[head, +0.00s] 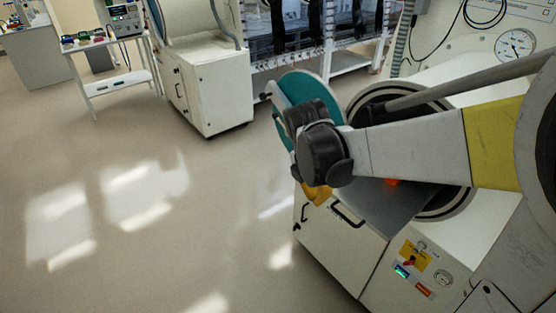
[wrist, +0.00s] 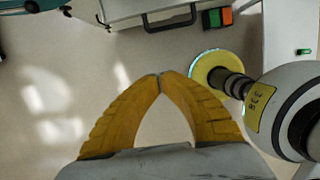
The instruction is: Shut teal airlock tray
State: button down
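The teal airlock's round door (head: 314,96) stands swung open, partly hidden behind my arm. Its grey tray (head: 390,212) sticks out of the round opening, with a black handle (head: 347,214) on its front edge. An orange item (head: 392,182) shows on the tray, mostly hidden by my arm. My gripper (head: 320,197) is in front of the tray near the handle. In the wrist view its yellow fingers (wrist: 160,76) meet at the tips with nothing between them. There the tray handle (wrist: 170,20) lies just beyond the fingertips, apart from them in the picture.
The white airlock cabinet (head: 335,250) stands below the tray. Another white cabinet (head: 208,95) and a small white table (head: 115,82) stand at the back left. The floor (head: 140,240) on the left is clear. A red and green item (wrist: 217,18) shows right of the handle.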

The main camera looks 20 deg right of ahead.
jog(key=w+d+f+b, duration=0.2)
jog(key=d+f+b, duration=0.2)
jog(key=f, duration=0.6)
jog(key=shift+d+f, duration=0.3)
jog(key=shift+d, duration=0.75)
jog(key=shift+w, duration=0.15)
jog(key=w+d, duration=0.2)
jog(key=d, duration=0.5)
jog(key=w+d, duration=0.3)
jog(key=d, duration=0.5)
jog(key=w+d+b, duration=0.1)
jog(key=w+d, duration=0.2)
jog(key=d, duration=0.4)
jog(key=shift+d, duration=0.3)
